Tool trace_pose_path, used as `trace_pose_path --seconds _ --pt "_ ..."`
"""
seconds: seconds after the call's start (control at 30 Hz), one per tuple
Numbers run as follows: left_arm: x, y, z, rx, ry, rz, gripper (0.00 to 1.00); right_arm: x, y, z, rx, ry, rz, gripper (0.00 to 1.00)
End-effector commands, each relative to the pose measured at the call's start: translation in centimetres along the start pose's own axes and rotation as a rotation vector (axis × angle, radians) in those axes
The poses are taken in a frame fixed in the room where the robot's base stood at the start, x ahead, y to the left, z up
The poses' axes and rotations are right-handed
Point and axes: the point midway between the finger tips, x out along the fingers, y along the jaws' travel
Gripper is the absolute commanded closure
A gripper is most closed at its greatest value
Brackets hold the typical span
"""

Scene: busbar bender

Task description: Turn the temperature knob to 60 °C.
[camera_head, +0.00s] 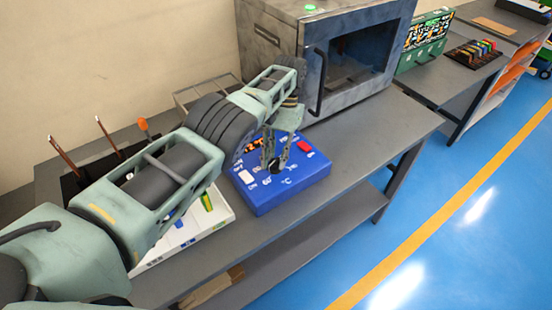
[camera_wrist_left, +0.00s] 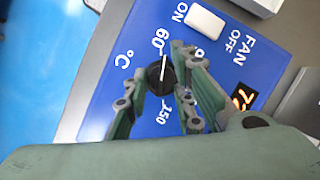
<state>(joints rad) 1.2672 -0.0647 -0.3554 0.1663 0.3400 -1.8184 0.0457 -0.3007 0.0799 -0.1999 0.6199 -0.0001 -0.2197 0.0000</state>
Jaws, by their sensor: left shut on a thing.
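The blue control box (camera_head: 300,184) sits on the grey bench in the head view. Its black temperature knob (camera_wrist_left: 155,76) shows in the left wrist view, with a white pointer line toward the printed "60". "°C" is printed to the left of the knob and "150" below it. My left gripper (camera_head: 276,164) reaches down onto the box. In the left wrist view its fingers (camera_wrist_left: 160,74) are on both sides of the knob, shut on it. They hide part of the knob and of the nearby scale. In the head view the knob is mostly hidden by the fingers. My right gripper is not in view.
A white fan switch (camera_wrist_left: 206,22) and a lit orange display (camera_wrist_left: 243,96) are on the panel near the fingers. A red button (camera_head: 305,147) is on the box. A grey oven (camera_head: 312,65) stands behind. A white board (camera_head: 208,225) lies left of the box.

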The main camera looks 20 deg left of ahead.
Motion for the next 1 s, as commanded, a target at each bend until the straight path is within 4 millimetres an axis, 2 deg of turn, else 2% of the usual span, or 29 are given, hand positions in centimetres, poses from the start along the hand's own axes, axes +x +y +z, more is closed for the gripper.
trace_pose_path --seconds 0.4,0.97,1.0 --pt "0.12 0.04 0.05 -0.174 -0.004 0.076 1.00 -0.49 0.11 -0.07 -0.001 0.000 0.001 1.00" --pt "0.07 0.03 0.00 -0.199 -0.002 0.086 1.00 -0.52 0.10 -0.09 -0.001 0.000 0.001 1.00" --pt "0.07 0.03 0.00 -0.199 -0.002 0.086 0.74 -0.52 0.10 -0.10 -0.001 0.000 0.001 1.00"
